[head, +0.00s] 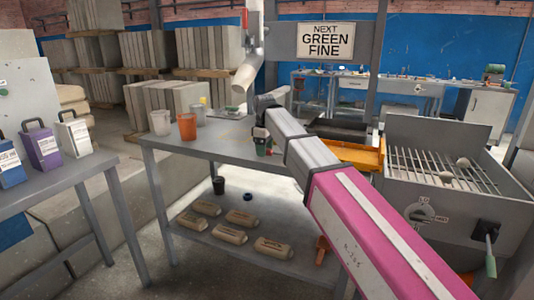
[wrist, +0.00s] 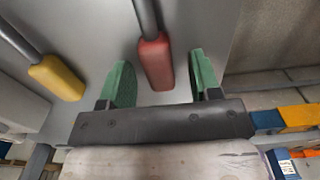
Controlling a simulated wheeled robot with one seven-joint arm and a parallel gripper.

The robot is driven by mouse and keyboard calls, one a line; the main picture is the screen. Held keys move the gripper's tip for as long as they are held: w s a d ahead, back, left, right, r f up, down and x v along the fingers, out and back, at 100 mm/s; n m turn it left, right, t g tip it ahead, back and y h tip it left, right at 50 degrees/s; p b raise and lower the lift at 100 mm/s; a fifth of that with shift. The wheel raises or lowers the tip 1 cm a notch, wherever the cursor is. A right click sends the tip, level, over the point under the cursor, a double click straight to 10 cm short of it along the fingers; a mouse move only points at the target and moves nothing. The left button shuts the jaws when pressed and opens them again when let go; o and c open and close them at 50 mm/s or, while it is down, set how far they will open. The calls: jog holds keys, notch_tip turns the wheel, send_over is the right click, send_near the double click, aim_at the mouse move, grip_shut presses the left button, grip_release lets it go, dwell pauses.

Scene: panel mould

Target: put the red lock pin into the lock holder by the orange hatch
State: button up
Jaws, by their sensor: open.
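In the wrist view my gripper (wrist: 160,84) is open, with its two green fingers apart. A red grip on a grey rod (wrist: 155,62) lies between or just beyond the fingers, and no finger visibly touches it. I cannot tell for certain whether it is the red lock pin. In the head view my gripper (head: 262,148) is small and partly hidden at the far end of my arm, above the grey table. An orange part (head: 362,156) is behind my arm, beside the grated box. I cannot make out the lock holder or confirm the hatch.
A yellow grip on a rod (wrist: 57,78) is left of the red one in the wrist view. An orange cup (head: 187,127) and pale cups stand on the grey table (head: 200,158). The grated box (head: 435,205) is at the right. Several bags lie on the lower shelf.

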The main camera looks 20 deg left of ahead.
jog(key=c, duration=1)
jog(key=shift+c, duration=0.2)
jog(key=shift+r, duration=0.2)
